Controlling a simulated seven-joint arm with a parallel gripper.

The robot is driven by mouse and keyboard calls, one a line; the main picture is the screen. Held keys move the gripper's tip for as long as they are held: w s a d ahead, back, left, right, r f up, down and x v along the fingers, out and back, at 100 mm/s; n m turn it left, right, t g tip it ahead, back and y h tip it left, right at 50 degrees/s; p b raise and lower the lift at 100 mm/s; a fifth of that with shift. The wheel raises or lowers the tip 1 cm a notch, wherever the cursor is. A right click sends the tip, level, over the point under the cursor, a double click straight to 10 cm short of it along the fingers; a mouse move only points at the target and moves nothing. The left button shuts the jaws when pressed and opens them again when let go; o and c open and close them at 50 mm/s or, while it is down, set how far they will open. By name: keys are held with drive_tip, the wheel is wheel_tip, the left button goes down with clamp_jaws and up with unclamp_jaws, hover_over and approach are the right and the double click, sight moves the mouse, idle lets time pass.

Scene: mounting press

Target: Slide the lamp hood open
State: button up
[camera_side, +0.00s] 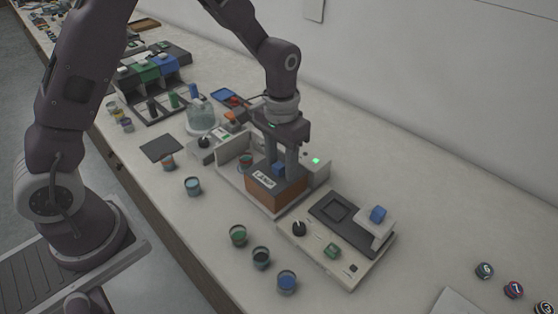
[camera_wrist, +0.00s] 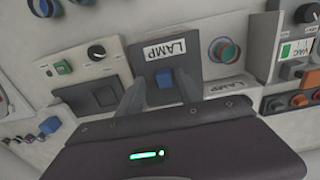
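The lamp hood (camera_side: 276,186) is a box with a dark top, brown-orange sides and a white LAMP label. My gripper (camera_side: 284,170) is above the hood, pointing down.
A panel with a black dial, green button and blue-topped lever (camera_side: 340,225) stands right of the hood. Several small cups (camera_side: 260,256) stand in front. A glass dome (camera_side: 201,117) and a control box (camera_side: 208,147) are to the left. A green light (camera_side: 316,161) glows behind.

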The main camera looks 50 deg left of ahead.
drive_tip(key=shift+a, duration=0.1)
wheel_tip(320, 180, up, 7)
idle(0.4)
wheel_tip(320, 180, up, 5)
drive_tip(key=t, duration=0.1)
hover_over(268, 179)
drive_tip(key=s+a+r+t, duration=0.2)
drive_tip(key=s+r, duration=0.5)
drive_tip(key=s, duration=0.2)
drive_tip(key=s+t, duration=0.2)
drive_tip(key=s, duration=0.9)
drive_tip(key=shift+a+r+t, duration=0.15)
drive_tip(key=shift+a+t, duration=0.15)
